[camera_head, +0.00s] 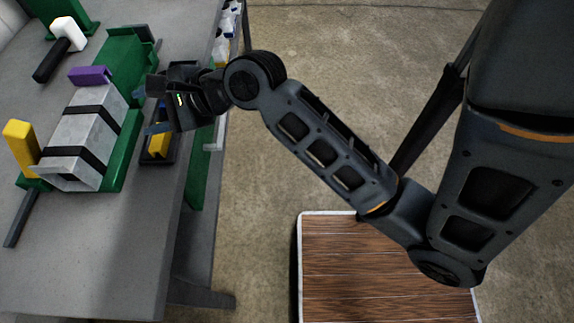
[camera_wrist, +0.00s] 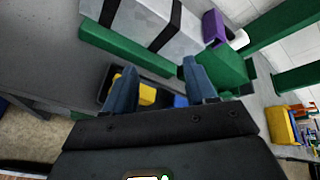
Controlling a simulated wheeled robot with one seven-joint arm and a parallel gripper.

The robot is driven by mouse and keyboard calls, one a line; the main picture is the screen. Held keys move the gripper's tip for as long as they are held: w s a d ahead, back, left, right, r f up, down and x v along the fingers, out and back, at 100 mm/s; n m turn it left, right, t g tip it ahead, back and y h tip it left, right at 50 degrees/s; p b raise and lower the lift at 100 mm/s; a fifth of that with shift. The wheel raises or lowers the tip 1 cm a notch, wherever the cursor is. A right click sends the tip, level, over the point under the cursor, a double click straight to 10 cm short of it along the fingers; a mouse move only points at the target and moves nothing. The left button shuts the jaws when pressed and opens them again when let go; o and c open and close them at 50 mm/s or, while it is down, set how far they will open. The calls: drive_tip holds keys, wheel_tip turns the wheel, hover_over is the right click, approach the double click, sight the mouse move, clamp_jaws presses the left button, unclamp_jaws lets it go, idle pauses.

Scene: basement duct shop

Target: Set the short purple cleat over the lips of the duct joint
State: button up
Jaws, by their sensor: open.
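A purple cleat (camera_head: 90,75) is at the far end of the grey duct (camera_head: 85,125), near its top edge; it also shows in the wrist view (camera_wrist: 214,28). I cannot tell whether it sits over any lips. The duct has two black bands and lies in a green fixture (camera_head: 122,160). My gripper (camera_head: 153,107) is open with nothing between its blue fingers, to the right of the duct and apart from the cleat. In the wrist view the fingers (camera_wrist: 160,75) point toward the fixture, above a dark tray.
The dark tray (camera_head: 146,160) beside the fixture holds yellow and blue pieces. A yellow block (camera_head: 20,142) stands at the duct's near left. A white-headed mallet (camera_head: 68,35) lies at the back. The front of the grey table (camera_head: 90,250) is clear.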

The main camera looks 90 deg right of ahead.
drive_tip(key=s+a+f+n+h, duration=0.1)
drive_tip(key=s+a+f+n, duration=0.4)
drive_tip(key=s+a+n, duration=0.6)
drive_tip(key=s+a+r+n+y, duration=0.1)
drive_tip(key=s+a+r+n, duration=0.1)
drive_tip(key=s+n, duration=0.4)
drive_tip(key=s+a+r+n+t+y, duration=0.1)
drive_tip(key=s+r+n, duration=0.1)
drive_tip(key=s+n, duration=0.4)
drive_tip(key=n, duration=0.4)
drive_tip(key=shift+a+r+n+t, duration=0.3)
drive_tip(key=shift+a+r+n, duration=0.1)
